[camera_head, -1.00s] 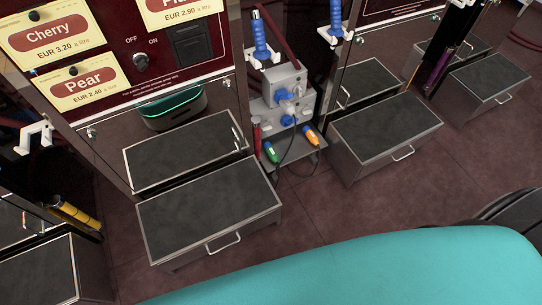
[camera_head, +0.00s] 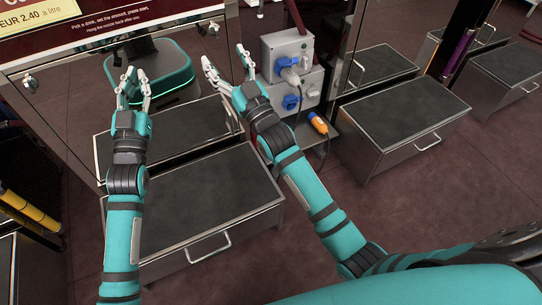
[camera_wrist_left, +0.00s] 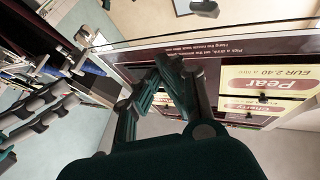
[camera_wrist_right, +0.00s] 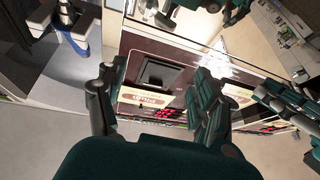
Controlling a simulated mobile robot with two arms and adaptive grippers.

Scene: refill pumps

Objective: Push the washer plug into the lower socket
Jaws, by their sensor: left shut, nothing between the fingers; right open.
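A grey socket box (camera_head: 303,45) stands between the dispenser cabinets. A pale grey plug (camera_head: 291,76) with a dark cable sits at its upper blue socket. The lower blue socket (camera_head: 291,102) is below it. An orange plug (camera_head: 318,123) stands on the small shelf under the box; I cannot tell which plug is the washer's. My left gripper (camera_head: 134,84) is shut and empty, in front of the left cabinet, well left of the box. My right gripper (camera_head: 224,62) is open and empty, just left of the box. Its arm hides the left part of the shelf.
A steel step with a dark top (camera_head: 195,205) lies below my left arm, and another step (camera_head: 405,115) is right of the box. The left cabinet's shiny front panel (camera_head: 65,110) is close to my left gripper. Floor is clear at the right (camera_head: 430,195).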

